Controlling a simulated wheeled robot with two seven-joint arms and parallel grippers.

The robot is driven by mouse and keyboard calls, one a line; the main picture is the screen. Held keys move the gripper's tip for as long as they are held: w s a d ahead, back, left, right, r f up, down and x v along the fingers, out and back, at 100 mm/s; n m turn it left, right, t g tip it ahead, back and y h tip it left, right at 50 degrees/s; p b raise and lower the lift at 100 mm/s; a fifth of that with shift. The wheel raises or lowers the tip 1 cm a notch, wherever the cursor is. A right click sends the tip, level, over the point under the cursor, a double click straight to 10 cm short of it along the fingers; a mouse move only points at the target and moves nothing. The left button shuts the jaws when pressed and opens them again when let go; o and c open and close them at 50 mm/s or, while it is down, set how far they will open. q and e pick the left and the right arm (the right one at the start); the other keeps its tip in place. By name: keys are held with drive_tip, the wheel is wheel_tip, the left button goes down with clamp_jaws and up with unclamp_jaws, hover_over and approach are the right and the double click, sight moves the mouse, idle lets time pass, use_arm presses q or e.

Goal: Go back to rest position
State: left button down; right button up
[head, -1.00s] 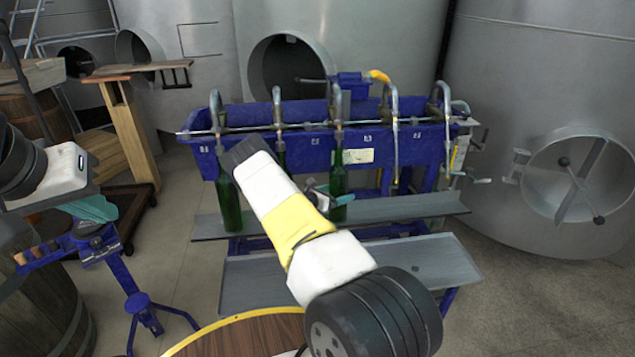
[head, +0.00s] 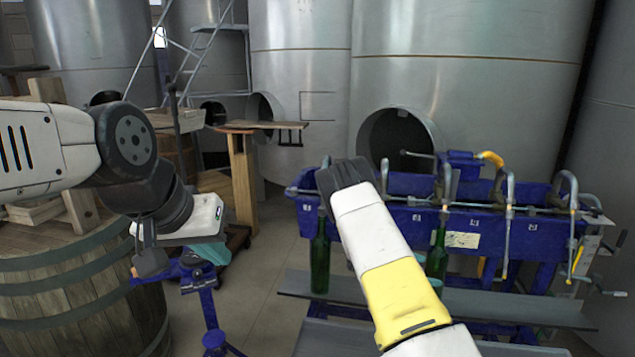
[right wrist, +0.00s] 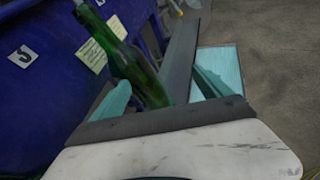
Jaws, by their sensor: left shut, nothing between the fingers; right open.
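My left gripper (head: 207,255) hangs at the left in the head view, its teal fingers together and empty, above a blue stand. My right arm crosses the middle of the head view and hides most of my right gripper (head: 436,282). In the right wrist view the right gripper (right wrist: 160,80) is open, with its teal fingers apart. A green bottle (right wrist: 135,65) shows between and beyond these fingers; I cannot tell whether they touch it. The same bottle (head: 437,256) stands at the filler in the head view.
The blue filling machine (head: 530,226) has a grey shelf (head: 520,307) in front. Another green bottle (head: 320,262) stands at its left. The blue stand (head: 207,305) is below my left gripper, beside a barrel (head: 85,300). Steel tanks (head: 465,90) stand behind. Floor (head: 265,290) shows between stand and filler.

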drive_tip(key=s+a+r+m+t+y, duration=0.1)
drive_tip(key=s+a+r+m+y, duration=0.4)
drive_tip(key=s+r, duration=0.5)
drive_tip(key=s+a+r+m+t+y, duration=0.1)
drive_tip(key=s+a+r+m+y, duration=0.4)
drive_tip(key=s+a+r+m, duration=0.2)
drive_tip(key=s+a+r+m+t+y, duration=0.1)
drive_tip(key=s+a+r+m+y, duration=0.4)
drive_tip(key=s+a+r, duration=0.5)
drive_tip(key=s+r+m, duration=0.1)
drive_tip(key=s+r, duration=0.4)
drive_tip(key=s, duration=0.2)
drive_tip(key=shift+r+t+y, duration=0.15)
drive_tip(key=shift+t+y, duration=0.15)
drive_tip(key=shift+t, duration=0.1)
drive_tip(key=shift+s+d, duration=0.1)
